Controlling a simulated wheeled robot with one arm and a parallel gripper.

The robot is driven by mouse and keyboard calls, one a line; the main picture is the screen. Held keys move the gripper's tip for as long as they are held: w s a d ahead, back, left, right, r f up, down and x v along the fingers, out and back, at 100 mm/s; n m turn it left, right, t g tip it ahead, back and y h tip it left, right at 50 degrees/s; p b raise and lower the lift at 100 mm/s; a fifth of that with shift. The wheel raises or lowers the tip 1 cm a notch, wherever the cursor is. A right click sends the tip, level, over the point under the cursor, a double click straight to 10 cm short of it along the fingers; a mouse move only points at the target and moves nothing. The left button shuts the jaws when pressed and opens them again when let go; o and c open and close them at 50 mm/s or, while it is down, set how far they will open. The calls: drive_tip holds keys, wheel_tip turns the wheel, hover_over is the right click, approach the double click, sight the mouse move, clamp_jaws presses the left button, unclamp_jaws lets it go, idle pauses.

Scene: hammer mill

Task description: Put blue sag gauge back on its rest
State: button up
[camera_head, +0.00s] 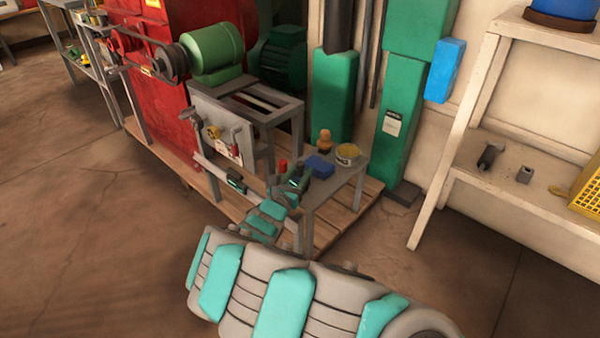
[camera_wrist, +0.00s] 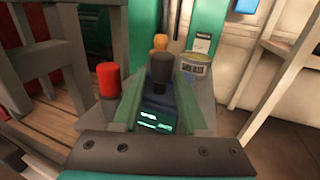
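A dark blue device with a black knob and lit cyan readouts, which looks like the blue sag gauge (camera_wrist: 158,118), stands between the fingers of my gripper (camera_wrist: 160,100) in the wrist view. Both green fingers lie close along its sides, and the grip appears closed on it. In the head view my gripper (camera_head: 290,187) is at the near left edge of a small grey table (camera_head: 322,192), with the dark gauge (camera_head: 299,179) at its fingertips. I cannot tell whether the gauge touches the table. I cannot make out which surface is its rest.
A blue block (camera_head: 320,166), an orange-brown bottle (camera_head: 324,141) and an open yellow tin (camera_head: 347,154) stand on the table. A red knob (camera_wrist: 107,80) is left of my gripper. A cream shelf (camera_head: 470,130) stands right; floor between is clear.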

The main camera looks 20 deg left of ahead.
drive_tip(key=shift+o, duration=1.3)
drive_tip(key=shift+s+a+p, duration=0.15)
drive_tip(key=shift+s+p, duration=0.1)
drive_tip(key=shift+s, duration=1.75)
drive_tip(key=shift+s+a+p, duration=0.15)
drive_tip(key=shift+s+p, duration=0.1)
drive_tip(key=shift+s, duration=1.7)
drive_tip(key=s+p, duration=0.5)
drive_tip(key=s, duration=0.3)
drive_tip(key=shift+a, duration=0.3)
